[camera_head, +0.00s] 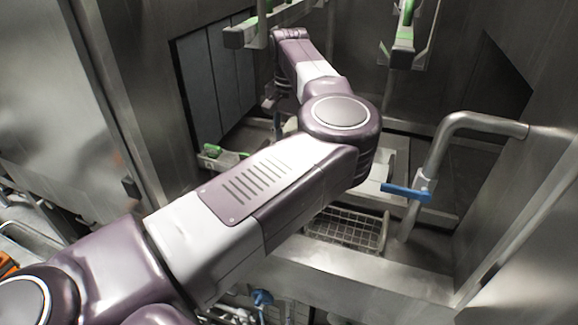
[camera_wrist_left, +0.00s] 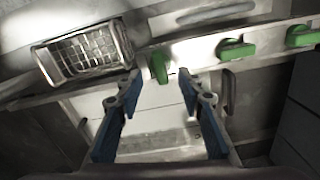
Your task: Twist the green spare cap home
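In the left wrist view my left gripper (camera_wrist_left: 159,75) is open, its two blue-padded fingers spread apart. A green cap or tab (camera_wrist_left: 160,66) shows between the fingertips, at a metal rail, with a gap on either side of it. I cannot tell how deep it sits between the fingers. Two more green pieces, one in the middle (camera_wrist_left: 236,47) and one at the right (camera_wrist_left: 303,36), sit along the same rail. None is clearly marked as the spare cap. In the head view my left arm reaches into the steel chamber and hides its gripper. My right gripper is not in view.
A wire basket (camera_head: 345,229) lies low in the chamber; a basket also shows in the wrist view (camera_wrist_left: 85,53). A bent pipe (camera_head: 440,150) with a blue lever (camera_head: 406,192) stands right of my arm. Green-ended rails (camera_head: 403,45) hang above. Steel walls enclose the space.

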